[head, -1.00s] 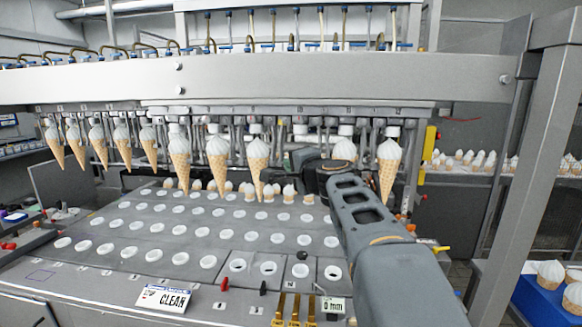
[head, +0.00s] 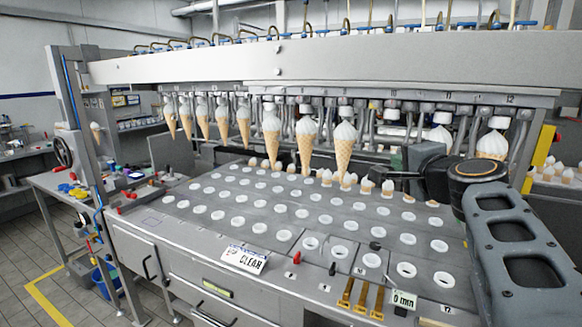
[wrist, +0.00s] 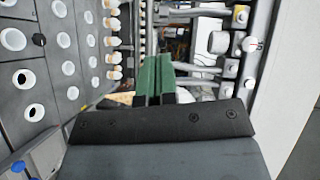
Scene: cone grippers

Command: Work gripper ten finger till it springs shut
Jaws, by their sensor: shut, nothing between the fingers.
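A row of machine grippers hangs under the long steel beam (head: 300,62). Most hold white-topped cones, such as the cone left of the gap (head: 344,147) and the cone at number 12 (head: 492,146). Gripper ten (head: 392,114), by its place just left of 11, has no cone showing; its finger is too small to make out. My gripper (head: 396,162) reaches in from the right, below that gap, its tips hard to see there. In the wrist view its green fingers (wrist: 153,62) are shut together and empty. I cannot tell whether they touch ten's finger.
A grey deck with rows of white-rimmed holes (head: 260,212) lies below, with several short cones along its back. A CLEAN sign (head: 244,259) and gold clips (head: 361,297) are at its front. Neighbouring cones hang close on both sides.

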